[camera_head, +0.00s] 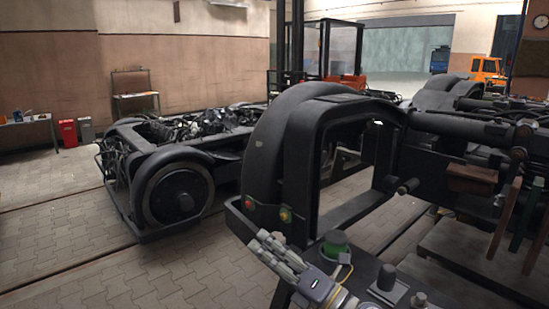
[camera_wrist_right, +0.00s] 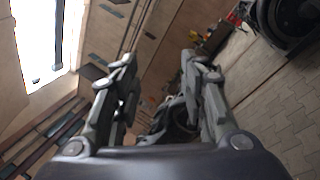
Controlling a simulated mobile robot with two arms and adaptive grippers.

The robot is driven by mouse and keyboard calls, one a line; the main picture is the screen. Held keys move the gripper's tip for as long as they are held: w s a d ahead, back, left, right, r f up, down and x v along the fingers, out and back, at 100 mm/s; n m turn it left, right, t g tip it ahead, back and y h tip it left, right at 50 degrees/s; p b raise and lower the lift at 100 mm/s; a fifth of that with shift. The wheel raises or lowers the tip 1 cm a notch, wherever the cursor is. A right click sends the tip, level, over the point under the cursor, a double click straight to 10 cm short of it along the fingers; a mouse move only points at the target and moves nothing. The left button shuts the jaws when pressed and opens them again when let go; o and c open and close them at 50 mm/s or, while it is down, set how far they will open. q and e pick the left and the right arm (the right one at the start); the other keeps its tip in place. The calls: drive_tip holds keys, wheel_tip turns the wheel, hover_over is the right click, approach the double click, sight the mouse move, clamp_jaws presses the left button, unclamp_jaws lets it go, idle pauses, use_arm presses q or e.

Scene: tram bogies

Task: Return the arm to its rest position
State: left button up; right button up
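My right gripper (camera_head: 266,245) shows at the bottom middle of the head view, its grey fingers pointing up and to the left. It appears in front of the near end of the large dark bogie (camera_head: 284,110), below its orange lamp. In the right wrist view, the two fingers of my right gripper (camera_wrist_right: 158,62) stand wide apart with nothing between them. It is open and empty. My left gripper is not in view.
A second bogie (camera_head: 175,190) stands on the paved floor to the left. A red bin (camera_head: 68,133) and a side table (camera_head: 28,121) are by the left wall. A forklift (camera_head: 335,60) and an orange vehicle (camera_head: 487,70) are behind. The left foreground floor is clear.

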drive_tip(key=s+d+f+m+h, duration=0.4)
drive_tip(key=d+f+m+h, duration=0.45)
drive_tip(key=m, duration=0.45)
drive_tip(key=s+d+f+m+h, duration=0.4)
drive_tip(key=d+f+m+h, duration=0.5)
drive_tip(key=m, duration=0.4)
drive_tip(key=s+d+f+m+g, duration=0.2)
drive_tip(key=s+f+m+g, duration=0.3)
drive_tip(key=s, duration=0.7)
drive_tip(key=s+d+f+m+g, duration=0.2)
drive_tip(key=s+f+g, duration=0.2)
drive_tip(key=s+f, duration=0.6)
drive_tip(key=s+f+g, duration=0.1)
drive_tip(key=s+f, duration=0.1)
drive_tip(key=f, duration=1.1)
drive_tip(key=s+f+g, duration=0.1)
drive_tip(key=s+f, duration=0.2)
drive_tip(key=f, duration=1)
drive_tip(key=s+d+f+g, duration=0.1)
drive_tip(key=s+d+f, duration=0.2)
drive_tip(key=s+f, duration=1.1)
drive_tip(key=shift+s+d+f+y, duration=0.15)
drive_tip(key=shift+s+y, duration=0.2)
drive_tip(key=shift+s, duration=0.65)
